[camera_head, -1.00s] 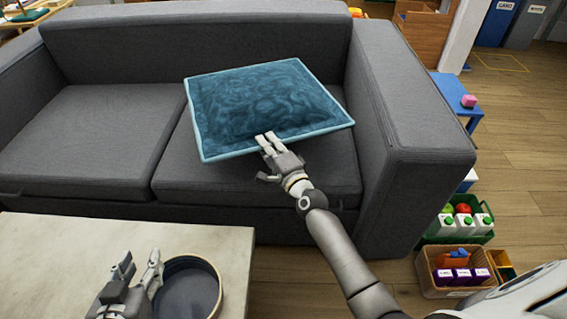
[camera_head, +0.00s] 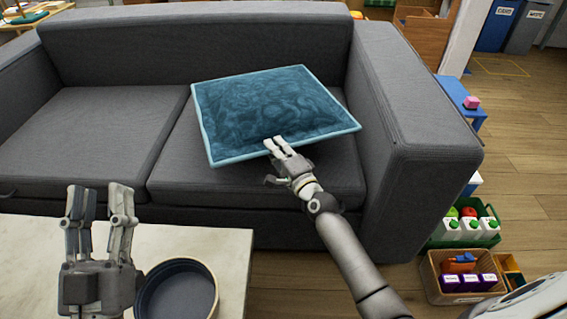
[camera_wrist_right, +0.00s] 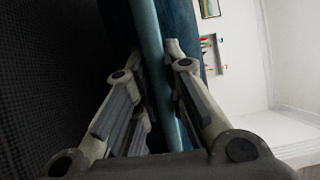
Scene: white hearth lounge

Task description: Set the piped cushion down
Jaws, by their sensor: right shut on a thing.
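The piped cushion (camera_head: 265,108) is teal with a light blue piped edge. It is over the right seat of the grey sofa (camera_head: 110,125); whether it rests on the seat I cannot tell. My right gripper (camera_head: 279,146) is shut on the cushion's front edge. In the right wrist view the cushion's piping (camera_wrist_right: 158,65) runs between the fingers of the right gripper (camera_wrist_right: 158,75). My left gripper (camera_head: 98,192) is empty with its fingers apart, over the pale table in front of the sofa.
A round dark tray (camera_head: 180,292) sits on the pale table (camera_head: 200,243). The sofa's right armrest (camera_head: 410,120) stands beside the cushion. A green crate of cartons (camera_head: 468,228) and a basket (camera_head: 460,278) are on the floor at right. The left seat is clear.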

